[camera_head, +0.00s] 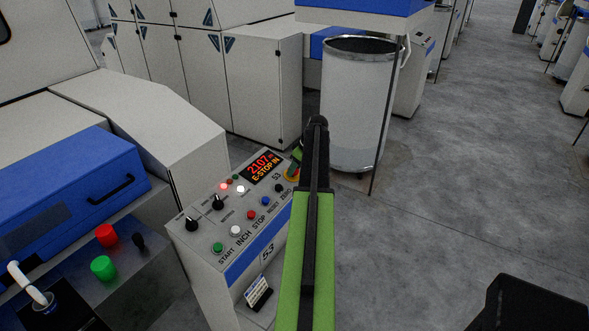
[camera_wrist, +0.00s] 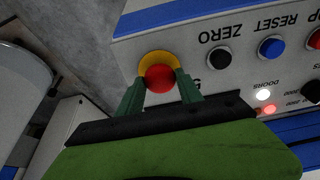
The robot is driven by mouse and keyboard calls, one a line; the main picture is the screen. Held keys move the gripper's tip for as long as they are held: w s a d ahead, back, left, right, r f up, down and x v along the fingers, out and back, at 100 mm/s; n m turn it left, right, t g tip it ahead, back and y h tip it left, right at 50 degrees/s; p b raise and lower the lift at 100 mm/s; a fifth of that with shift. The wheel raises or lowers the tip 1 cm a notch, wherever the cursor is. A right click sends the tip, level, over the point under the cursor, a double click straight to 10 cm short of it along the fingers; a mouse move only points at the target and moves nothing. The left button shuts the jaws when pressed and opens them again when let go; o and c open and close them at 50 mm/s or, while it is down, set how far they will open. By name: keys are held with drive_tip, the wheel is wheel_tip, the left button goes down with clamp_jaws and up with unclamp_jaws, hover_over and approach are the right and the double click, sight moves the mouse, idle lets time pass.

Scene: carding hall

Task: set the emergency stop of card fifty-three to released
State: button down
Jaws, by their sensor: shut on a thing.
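The control panel of card fifty-three (camera_head: 207,250) stands ahead, marked 53, and its display (camera_head: 263,167) reads "2107" and "E-STOP IN". The emergency stop (camera_wrist: 160,78) is a red mushroom button on a yellow ring, at the panel's corner beside the ZERO button. In the head view, only part of its yellow ring (camera_head: 290,175) shows beside my arm. My gripper (camera_wrist: 161,84) has its two green fingers on either side of the red button, shut on it. In the head view my arm hides most of the fingers and the button.
The panel carries START, INCH, STOP, RESET and ZERO buttons and two black knobs. A lit red lamp (camera_head: 224,186) and a white lamp (camera_head: 241,189) show on it. A large grey can (camera_head: 354,110) stands behind. Open floor (camera_head: 450,190) lies to the right.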

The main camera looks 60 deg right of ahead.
drive_tip(key=shift+s+r+p, duration=0.15)
drive_tip(key=shift+r+p, duration=0.6)
drive_tip(key=shift+p, duration=0.05)
drive_tip(key=shift+d+f, duration=0.1)
drive_tip(key=shift+f, duration=0.05)
drive_tip(key=c, duration=0.8)
unclamp_jaws()
drive_tip(key=p+v, duration=1.5)
drive_tip(key=v, duration=0.2)
drive_tip(key=shift+r+p, duration=0.3)
drive_tip(key=shift+p, duration=0.1)
drive_tip(key=shift+s, duration=0.1)
